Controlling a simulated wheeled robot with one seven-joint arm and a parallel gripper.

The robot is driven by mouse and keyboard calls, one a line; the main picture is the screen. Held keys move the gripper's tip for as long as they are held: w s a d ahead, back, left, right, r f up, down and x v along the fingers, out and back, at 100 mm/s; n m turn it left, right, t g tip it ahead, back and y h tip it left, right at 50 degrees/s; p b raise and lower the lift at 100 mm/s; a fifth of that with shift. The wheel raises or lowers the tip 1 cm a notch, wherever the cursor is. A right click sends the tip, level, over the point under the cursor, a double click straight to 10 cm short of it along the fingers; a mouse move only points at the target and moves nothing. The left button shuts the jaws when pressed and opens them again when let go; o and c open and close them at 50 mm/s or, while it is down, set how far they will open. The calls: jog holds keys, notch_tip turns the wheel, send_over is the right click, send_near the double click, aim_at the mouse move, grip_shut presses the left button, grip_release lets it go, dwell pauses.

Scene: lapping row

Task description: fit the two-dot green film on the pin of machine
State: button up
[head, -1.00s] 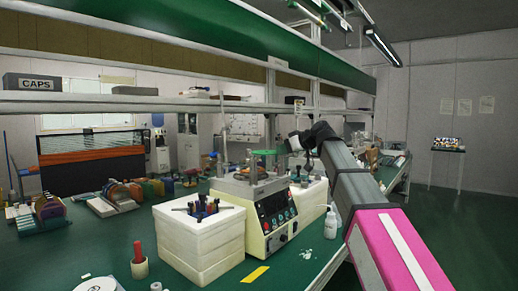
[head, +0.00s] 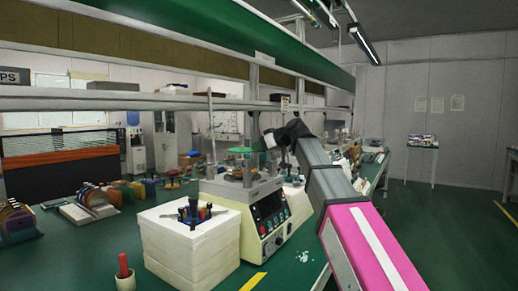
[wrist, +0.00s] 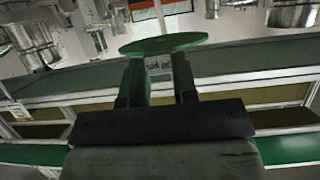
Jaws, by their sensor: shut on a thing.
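The green film (wrist: 163,43) is a thin round disc, seen nearly edge-on in the wrist view. My gripper (wrist: 160,62) is shut on it, with the disc across both fingertips. I cannot make out any dots on it. My wrist is just right of the machine's top. The pin cannot be made out.
A stack of white trays (head: 185,240) holding small tools stands left of the machine. A red-handled tool (head: 124,272) stands at the front left. A shelf (head: 150,103) runs above the bench. Coloured racks (head: 125,192) stand at the left.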

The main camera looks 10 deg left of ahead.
jog(key=shift+f, duration=2.9)
jog(key=shift+f, duration=1.05)
jog(key=o, duration=1)
jog(key=shift+d, duration=0.1)
jog(key=v, duration=1)
jog(key=shift+s+d+r, duration=0.15)
jog(key=shift+d, duration=0.1)
jog(key=shift+d, duration=0.1)
